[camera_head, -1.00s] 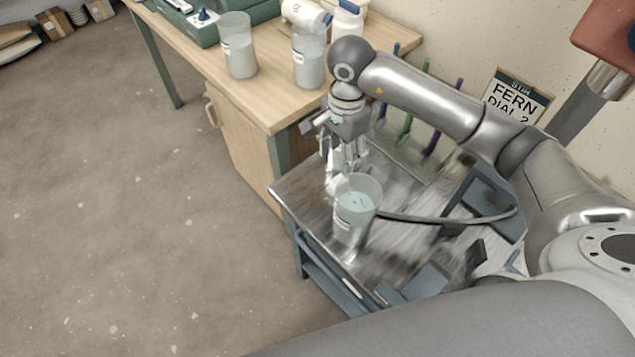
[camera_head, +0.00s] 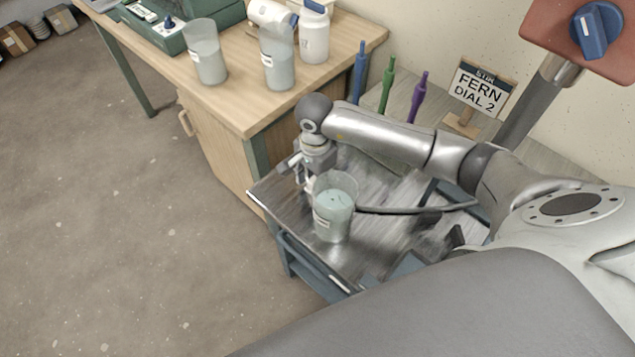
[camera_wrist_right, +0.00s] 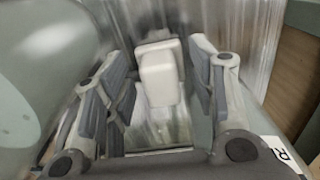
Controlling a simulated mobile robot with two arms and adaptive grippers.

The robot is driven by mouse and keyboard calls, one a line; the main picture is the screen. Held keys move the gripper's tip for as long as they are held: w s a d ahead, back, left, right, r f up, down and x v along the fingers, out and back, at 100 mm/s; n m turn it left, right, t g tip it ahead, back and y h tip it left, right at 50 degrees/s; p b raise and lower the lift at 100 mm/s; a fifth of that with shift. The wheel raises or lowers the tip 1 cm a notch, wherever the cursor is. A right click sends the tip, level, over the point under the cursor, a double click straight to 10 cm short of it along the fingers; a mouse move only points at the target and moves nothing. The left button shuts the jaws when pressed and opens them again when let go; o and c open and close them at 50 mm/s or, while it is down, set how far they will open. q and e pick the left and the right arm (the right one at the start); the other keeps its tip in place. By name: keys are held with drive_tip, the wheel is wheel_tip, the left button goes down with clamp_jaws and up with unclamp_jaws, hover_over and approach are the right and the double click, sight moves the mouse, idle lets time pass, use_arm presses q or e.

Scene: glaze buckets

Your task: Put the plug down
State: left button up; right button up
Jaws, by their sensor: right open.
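My right gripper (camera_head: 304,186) is low over the metal cart top, behind and left of a clear bucket of pale teal glaze (camera_head: 333,212). In the right wrist view the gripper (camera_wrist_right: 160,95) is open, with its fingers spread on either side of a pale block that looks like the plug (camera_wrist_right: 161,76). Gaps show between the block and both fingers. The block seems to be at the cart top, but blur hides whether it touches. In the head view the plug is mostly hidden by the gripper and bucket. My left gripper is not in view.
The metal cart top (camera_head: 362,250) carries a dark cable (camera_head: 415,211) right of the bucket. A wooden bench (camera_head: 245,102) holds two more buckets (camera_head: 207,55) (camera_head: 278,62) and a white jar (camera_head: 314,36). Coloured sticks (camera_head: 388,85) and a "FERN DIAL 2" sign (camera_head: 481,92) stand behind.

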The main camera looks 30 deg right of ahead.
drive_tip(key=shift+f, duration=0.2)
clamp_jaws()
